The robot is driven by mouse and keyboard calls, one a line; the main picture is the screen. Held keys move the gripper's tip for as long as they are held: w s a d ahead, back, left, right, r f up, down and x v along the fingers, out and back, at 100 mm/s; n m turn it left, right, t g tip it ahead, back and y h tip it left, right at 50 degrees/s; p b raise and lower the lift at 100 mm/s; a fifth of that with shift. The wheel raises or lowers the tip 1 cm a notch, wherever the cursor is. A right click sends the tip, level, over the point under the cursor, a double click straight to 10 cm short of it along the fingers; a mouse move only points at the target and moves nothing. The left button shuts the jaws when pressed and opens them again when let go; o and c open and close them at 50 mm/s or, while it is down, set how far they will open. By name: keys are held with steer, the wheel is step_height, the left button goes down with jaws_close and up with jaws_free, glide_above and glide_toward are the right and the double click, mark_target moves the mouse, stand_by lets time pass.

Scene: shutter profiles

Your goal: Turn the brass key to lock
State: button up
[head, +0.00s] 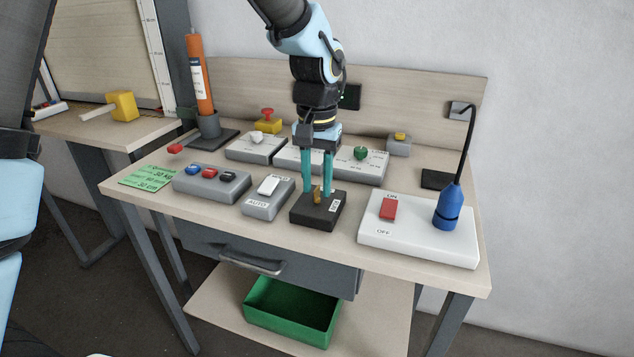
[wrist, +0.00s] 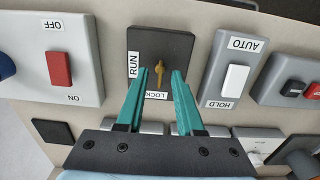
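The brass key (head: 317,195) stands in the top of a black switch box (head: 304,215) near the front middle of the bench. In the wrist view the key (wrist: 159,73) lies upright in the picture, its lower end toward the LOCK label (wrist: 156,95). The RUN label (wrist: 133,65) is to its left. My gripper (head: 317,192) points down over the box. Its teal fingers (wrist: 160,71) are open, one tip on each side of the key, with a gap showing at both sides. I cannot tell how deep the tips reach.
Left of the box is a grey AUTO/HOLD rocker (head: 268,195) and a grey three-button box (head: 211,183). Right is a white ON/OFF panel (head: 415,240) with a blue corded plug (head: 448,207). Behind stand more grey boxes, one with a green knob (head: 361,153).

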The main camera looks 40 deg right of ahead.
mark_target(317, 188)
step_height(317, 188, up, 11)
steer(key=b, duration=0.1)
steer(key=shift+f, duration=0.2)
stand_by(0.5)
steer(key=w+a+f+n, duration=0.25)
steer(key=w+a, duration=0.35)
steer(key=a, duration=0.4)
steer(key=w+a+f+n, duration=0.2)
steer(key=w+a+f, duration=0.3)
steer(key=a, duration=0.5)
steer(key=s+a+f+n, duration=0.1)
steer(key=a+f+n, duration=0.1)
steer(key=a, duration=0.8)
steer(key=s+a+f+n+t, duration=0.1)
steer(key=a+f+n, duration=0.1)
steer(key=a, duration=0.9)
steer(key=shift+n+t, duration=0.3)
steer(key=shift+n, duration=0.45)
steer(key=shift+a+f, duration=0.1)
